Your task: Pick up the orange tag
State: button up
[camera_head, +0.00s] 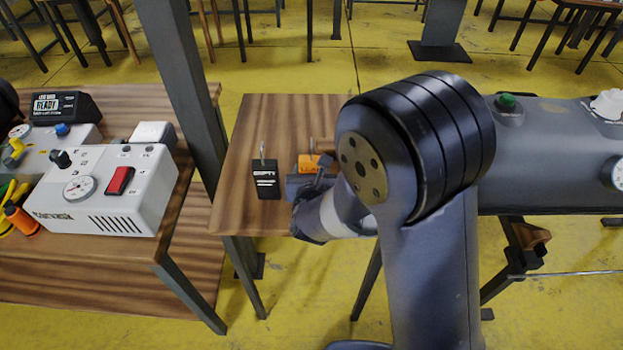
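The orange tag (306,164) is on the small wooden table in the middle of the head camera view. Its right part is hidden behind my arm, and a thin upright piece shows above it. My gripper (309,184) is just in front of the tag, low over the table. My arm hides much of the gripper, so I cannot see whether its fingers are open or touching the tag. A black tag (265,182) with white lettering and a metal loop stands to the left of the orange one.
The small wooden table (240,205) has bare room at its left and back. A grey post (185,75) rises left of it. A white control box (105,190) sits on the left bench. A grey cylindrical tank (550,150) is at the right, behind my arm.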

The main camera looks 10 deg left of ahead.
jog(key=shift+c, duration=1.2)
